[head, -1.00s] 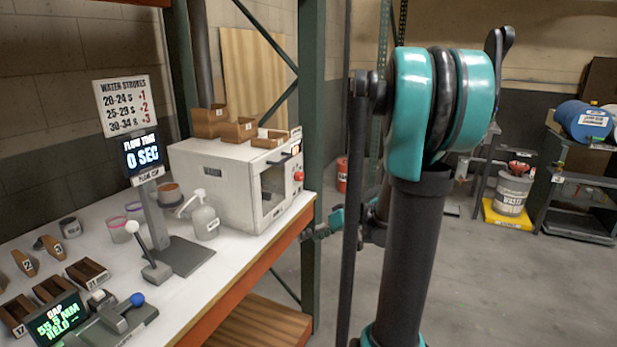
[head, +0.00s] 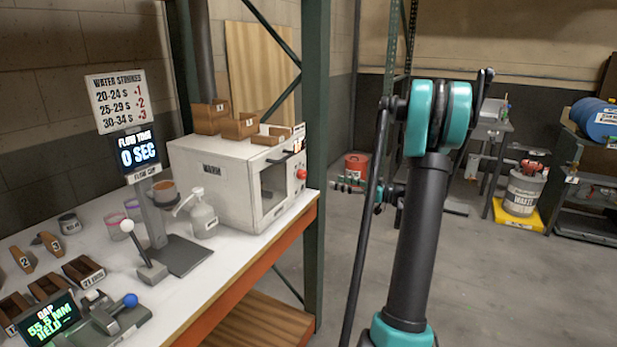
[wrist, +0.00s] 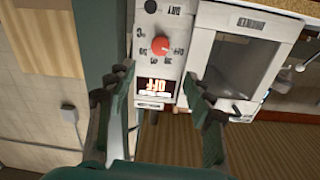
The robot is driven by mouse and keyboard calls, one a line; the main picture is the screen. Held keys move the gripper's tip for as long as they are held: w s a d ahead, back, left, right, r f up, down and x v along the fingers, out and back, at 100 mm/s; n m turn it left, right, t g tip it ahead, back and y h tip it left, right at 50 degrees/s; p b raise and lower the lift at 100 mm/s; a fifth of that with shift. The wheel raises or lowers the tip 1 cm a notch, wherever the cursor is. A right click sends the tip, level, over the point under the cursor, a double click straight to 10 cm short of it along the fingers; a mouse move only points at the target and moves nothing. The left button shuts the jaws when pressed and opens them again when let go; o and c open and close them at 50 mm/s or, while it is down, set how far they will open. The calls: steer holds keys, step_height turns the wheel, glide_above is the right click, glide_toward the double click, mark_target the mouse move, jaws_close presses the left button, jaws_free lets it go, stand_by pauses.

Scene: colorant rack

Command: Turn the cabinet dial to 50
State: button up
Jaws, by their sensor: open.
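The white cabinet (head: 220,185) stands on the bench in the head view, its front facing right. Its red dial (head: 301,174) is on the right part of that front, near a small lit display (head: 299,146). In the wrist view the cabinet is turned upside down; the red dial (wrist: 160,46) sits above the display (wrist: 155,86), which reads OFF. Scale marks ring the dial, too small to read surely. My gripper (wrist: 160,80) is open and empty, its fingers spread either side of the control panel's lower part, apart from the dial. In the head view my gripper (head: 345,184) is small, right of the cabinet.
A green rack post (head: 314,150) stands just behind the cabinet's right side. Wooden trays (head: 238,127) rest on the cabinet. A pump bottle (head: 203,215) and flow cup stand (head: 157,215) are in front. Open floor lies to the right.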

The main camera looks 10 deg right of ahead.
mark_target(305, 175)
steer(key=x, duration=1.3)
steer(key=c, duration=1.2)
